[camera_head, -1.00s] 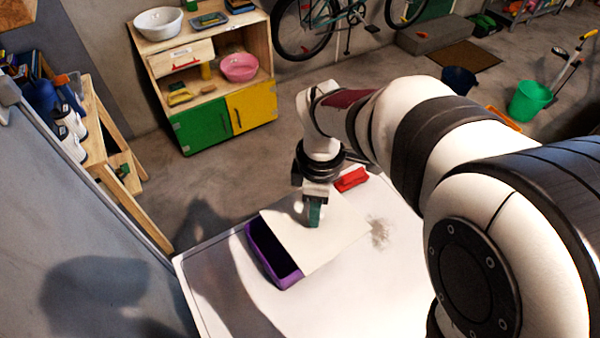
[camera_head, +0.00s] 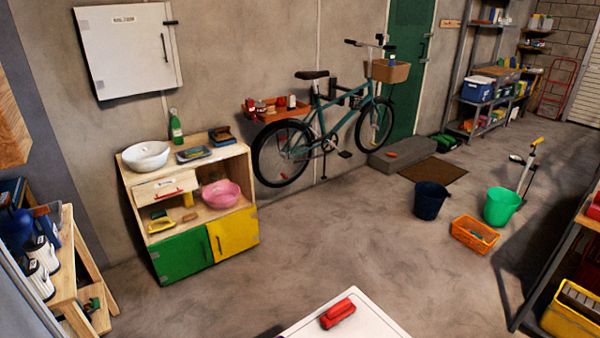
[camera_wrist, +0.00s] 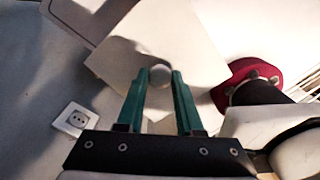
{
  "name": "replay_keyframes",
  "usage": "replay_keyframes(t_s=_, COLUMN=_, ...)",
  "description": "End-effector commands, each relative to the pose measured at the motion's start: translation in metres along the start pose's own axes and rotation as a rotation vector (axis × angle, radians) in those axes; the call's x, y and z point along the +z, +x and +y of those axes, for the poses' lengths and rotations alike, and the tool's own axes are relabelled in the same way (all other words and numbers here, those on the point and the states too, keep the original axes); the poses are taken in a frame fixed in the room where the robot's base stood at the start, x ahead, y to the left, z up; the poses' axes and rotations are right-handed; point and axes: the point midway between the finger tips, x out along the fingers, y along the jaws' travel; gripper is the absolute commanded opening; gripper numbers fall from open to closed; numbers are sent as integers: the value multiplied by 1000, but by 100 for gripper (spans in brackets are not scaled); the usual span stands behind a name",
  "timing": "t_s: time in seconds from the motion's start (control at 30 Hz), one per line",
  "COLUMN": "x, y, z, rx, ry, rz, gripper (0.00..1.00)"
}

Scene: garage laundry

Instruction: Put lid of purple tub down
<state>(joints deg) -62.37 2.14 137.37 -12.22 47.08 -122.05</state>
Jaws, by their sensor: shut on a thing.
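In the wrist view the lid is a pale, flat panel (camera_wrist: 192,40) with a small round knob (camera_wrist: 160,75). My gripper (camera_wrist: 159,80), with green fingers, is shut on the knob and holds the lid beyond the fingertips. What lies under the lid is hidden there. The purple tub is not seen in either current view. The head view shows neither my gripper nor the lid.
A red object (camera_head: 338,313) lies on the white tabletop (camera_head: 372,322), whose only visible part is its far end. A wooden cabinet (camera_head: 245,172) and a bicycle (camera_head: 322,125) stand at the wall. A wall socket (camera_wrist: 74,120) shows at left in the wrist view.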

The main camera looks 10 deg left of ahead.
Motion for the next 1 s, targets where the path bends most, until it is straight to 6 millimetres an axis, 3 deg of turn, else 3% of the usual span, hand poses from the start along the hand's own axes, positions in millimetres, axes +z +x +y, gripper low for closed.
replay_keyframes(t_s=0.13, x=-21, y=15, z=-3, rx=-3, ry=-133, rz=2, gripper=0)
replay_keyframes(t_s=0.53, x=-22, y=101, z=-3, rx=-4, ry=-140, rz=2, gripper=0)
replay_keyframes(t_s=0.93, x=-22, y=110, z=-2, rx=1, ry=-137, rz=0, gripper=0)
replay_keyframes(t_s=0.97, x=-22, y=110, z=-2, rx=2, ry=-137, rz=0, gripper=41)
replay_keyframes(t_s=1.0, x=-22, y=110, z=-2, rx=2, ry=-137, rz=0, gripper=48)
